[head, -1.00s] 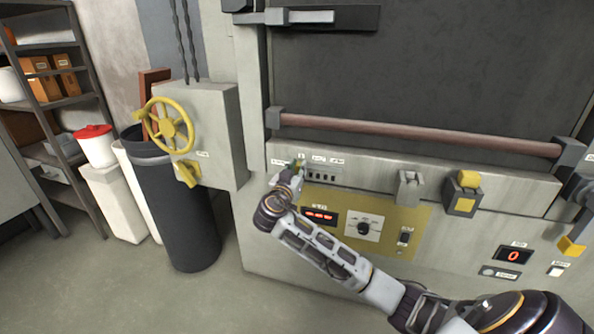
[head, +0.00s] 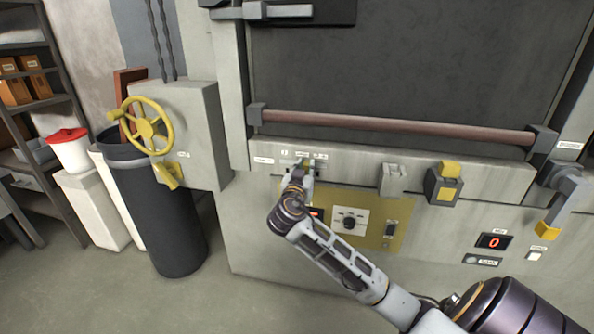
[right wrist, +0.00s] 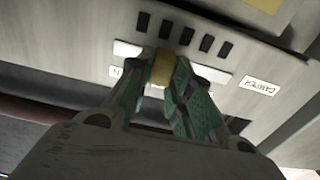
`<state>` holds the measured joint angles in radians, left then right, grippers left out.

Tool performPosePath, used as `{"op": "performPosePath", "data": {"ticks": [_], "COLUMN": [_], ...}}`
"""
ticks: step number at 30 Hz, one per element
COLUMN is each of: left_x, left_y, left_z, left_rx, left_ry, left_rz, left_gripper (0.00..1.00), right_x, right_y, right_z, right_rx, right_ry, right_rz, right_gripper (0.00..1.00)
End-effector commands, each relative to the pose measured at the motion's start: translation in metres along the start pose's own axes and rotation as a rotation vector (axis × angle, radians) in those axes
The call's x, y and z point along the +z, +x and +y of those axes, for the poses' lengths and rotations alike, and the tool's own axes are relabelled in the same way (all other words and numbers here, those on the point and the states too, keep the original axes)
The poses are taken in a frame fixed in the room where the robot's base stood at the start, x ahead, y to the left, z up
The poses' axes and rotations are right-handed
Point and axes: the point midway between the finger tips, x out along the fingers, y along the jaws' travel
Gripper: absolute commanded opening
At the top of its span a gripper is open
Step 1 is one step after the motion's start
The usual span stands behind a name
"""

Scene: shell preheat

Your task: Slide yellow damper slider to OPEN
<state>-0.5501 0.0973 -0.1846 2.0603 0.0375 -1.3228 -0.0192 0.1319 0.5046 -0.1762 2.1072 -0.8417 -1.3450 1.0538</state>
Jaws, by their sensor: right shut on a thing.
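The yellow damper slider (right wrist: 163,68) shows as a small yellow knob between the green-padded fingers in the right wrist view. My right gripper (right wrist: 166,85) is shut on it; the gripper also shows in the head view (head: 304,169), at the upper left of the furnace's control panel. The fingers hide most of the slider and part of its track. A small white label (head: 263,160) sits left of the gripper, and the labels above the track are too small to read. My left gripper is not in view.
A brown horizontal bar (head: 395,126) runs above the panel. A yellow plate with a dial (head: 349,221) lies below the gripper. A grey latch (head: 393,179) and a yellow-capped block (head: 446,184) stand to the right. A yellow handwheel (head: 147,126) is at left.

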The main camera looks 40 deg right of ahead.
Motion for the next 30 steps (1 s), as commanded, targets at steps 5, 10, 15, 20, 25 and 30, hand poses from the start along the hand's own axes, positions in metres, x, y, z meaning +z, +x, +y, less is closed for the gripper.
{"op": "performPosePath", "data": {"ticks": [5, 10, 15, 20, 25, 30], "left_x": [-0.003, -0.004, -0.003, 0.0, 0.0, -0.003], "left_y": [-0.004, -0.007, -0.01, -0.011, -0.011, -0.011], "left_z": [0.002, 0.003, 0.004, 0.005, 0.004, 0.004], "left_rx": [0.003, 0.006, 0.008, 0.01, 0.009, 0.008], "left_ry": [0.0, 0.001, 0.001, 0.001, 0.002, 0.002], "left_rz": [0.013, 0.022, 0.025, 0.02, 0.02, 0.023], "left_gripper": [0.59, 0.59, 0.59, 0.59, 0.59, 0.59], "right_x": [0.004, 0.004, 0.003, 0.002, 0.002, 0.002], "right_y": [0.0, -0.001, -0.001, 0.0, 0.0, 0.0], "right_z": [0.017, 0.032, 0.043, 0.045, 0.045, 0.045], "right_rx": [0.001, 0.001, 0.001, 0.003, 0.005, 0.005], "right_ry": [-0.001, -0.002, -0.003, -0.004, -0.004, -0.004], "right_rz": [-0.006, -0.006, -0.004, -0.003, -0.003, -0.003], "right_gripper": [0.0, 0.0, 0.0, 0.0, 0.0, 0.39]}}
